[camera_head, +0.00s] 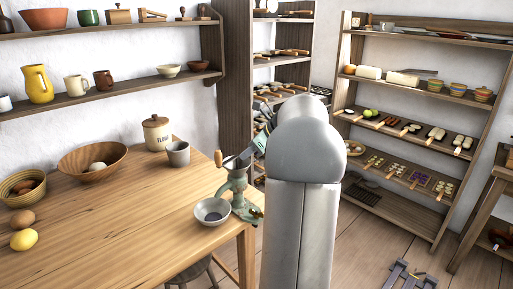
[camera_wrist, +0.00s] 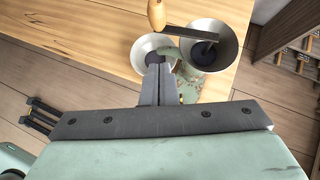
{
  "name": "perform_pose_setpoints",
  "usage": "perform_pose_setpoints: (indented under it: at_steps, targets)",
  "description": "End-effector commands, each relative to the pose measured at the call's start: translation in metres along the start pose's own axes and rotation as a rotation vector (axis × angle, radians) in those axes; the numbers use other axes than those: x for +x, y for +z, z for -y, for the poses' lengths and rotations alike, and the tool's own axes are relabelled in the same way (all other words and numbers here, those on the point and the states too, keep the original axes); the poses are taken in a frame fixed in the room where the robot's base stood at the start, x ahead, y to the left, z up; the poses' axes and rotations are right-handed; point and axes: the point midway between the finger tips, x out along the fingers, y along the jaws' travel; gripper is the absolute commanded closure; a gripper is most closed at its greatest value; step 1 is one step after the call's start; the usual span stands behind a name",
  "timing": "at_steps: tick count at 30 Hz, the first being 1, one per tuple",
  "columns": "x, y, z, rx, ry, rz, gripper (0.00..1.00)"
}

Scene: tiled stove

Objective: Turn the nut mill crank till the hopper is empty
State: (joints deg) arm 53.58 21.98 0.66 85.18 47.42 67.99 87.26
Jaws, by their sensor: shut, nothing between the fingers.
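The green nut mill (camera_head: 238,192) stands at the table's near right corner. Its crank handle (camera_head: 219,158) is a wooden knob at the upper left of the mill; in the wrist view the wooden handle (camera_wrist: 156,14) is at the top, with a metal arm (camera_wrist: 190,33) crossing over the hopper (camera_wrist: 232,50). Dark matter shows inside the hopper; how much is unclear.
A flour jar (camera_head: 156,134), a grey cup (camera_head: 178,153), a wooden bowl (camera_head: 75,165), a basket (camera_head: 20,188) and a lemon (camera_head: 24,239) are on the table (camera_head: 120,220). Stocked shelves line the walls. The table's front middle is clear.

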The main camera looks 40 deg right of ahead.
Motion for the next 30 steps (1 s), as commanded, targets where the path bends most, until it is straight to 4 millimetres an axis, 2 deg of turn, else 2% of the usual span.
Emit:
perform_pose_setpoints:
  at_steps: [1,5,7,12,18,30]
  targets:
    - [0.013,0.000,-0.001,0.000,0.005,0.000,1.00]
    - [0.038,-0.001,-0.001,0.002,0.003,0.000,1.00]
    - [0.045,0.012,-0.001,-0.002,0.002,0.000,1.00]
    - [0.058,0.024,0.000,0.000,0.001,-0.001,1.00]
    - [0.063,0.029,0.000,0.001,0.000,0.000,1.00]
    - [0.060,0.026,0.002,0.016,-0.014,-0.001,1.00]
